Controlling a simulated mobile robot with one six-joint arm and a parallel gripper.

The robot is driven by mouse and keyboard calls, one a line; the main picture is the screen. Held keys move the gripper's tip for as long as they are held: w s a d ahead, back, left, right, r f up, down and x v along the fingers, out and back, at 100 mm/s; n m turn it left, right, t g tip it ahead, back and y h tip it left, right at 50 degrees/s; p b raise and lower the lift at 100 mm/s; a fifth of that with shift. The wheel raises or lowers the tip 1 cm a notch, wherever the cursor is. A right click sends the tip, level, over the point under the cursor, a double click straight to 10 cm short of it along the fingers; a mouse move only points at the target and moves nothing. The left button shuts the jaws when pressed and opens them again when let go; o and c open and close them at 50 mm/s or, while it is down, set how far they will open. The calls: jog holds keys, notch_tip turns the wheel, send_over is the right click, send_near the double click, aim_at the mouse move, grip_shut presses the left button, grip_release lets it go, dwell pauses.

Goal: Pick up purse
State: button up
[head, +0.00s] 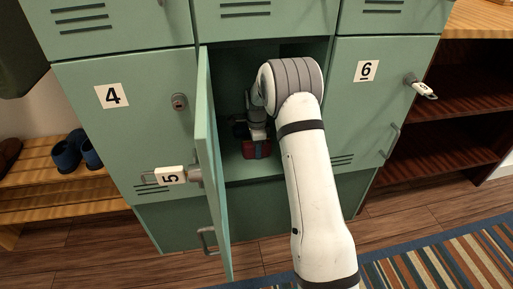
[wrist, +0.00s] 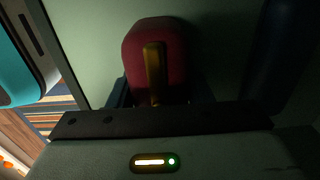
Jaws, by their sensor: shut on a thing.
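A small dark red purse (head: 249,151) sits inside the open locker, low in the compartment. In the wrist view the purse (wrist: 135,52) shows a rounded red body with a gold strip down its middle. My gripper (head: 259,143) reaches into the locker and is shut on the purse. In the wrist view the gripper (wrist: 158,97) has a fingertip on either side of the purse's near end. The near end is partly hidden by the gripper body. I cannot tell whether the purse rests on the locker floor.
The locker door (head: 209,165) with tag 5 stands open left of my arm. A dark blue object (wrist: 281,50) stands right of the purse in the wrist view. Closed locker 6 (head: 375,100) is at right. Blue shoes (head: 76,152) sit on a wooden bench at left.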

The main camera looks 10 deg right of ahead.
jog(key=shift+r, duration=0.1)
jog(key=shift+s+r+p, duration=0.15)
jog(key=shift+r+p, duration=0.25)
jog(key=shift+p, duration=0.15)
notch_tip(320, 180, up, 7)
jog(key=p, duration=0.3)
jog(key=shift+f, duration=0.2)
jog(key=s+p, duration=0.4)
jog(key=s, duration=1.5)
jog(key=shift+s+f, duration=0.3)
jog(key=shift+s, duration=0.05)
jog(key=o, duration=0.6)
jog(key=shift+c, duration=0.2)
jog(key=c, duration=0.9)
jog(key=shift+r, duration=0.1)
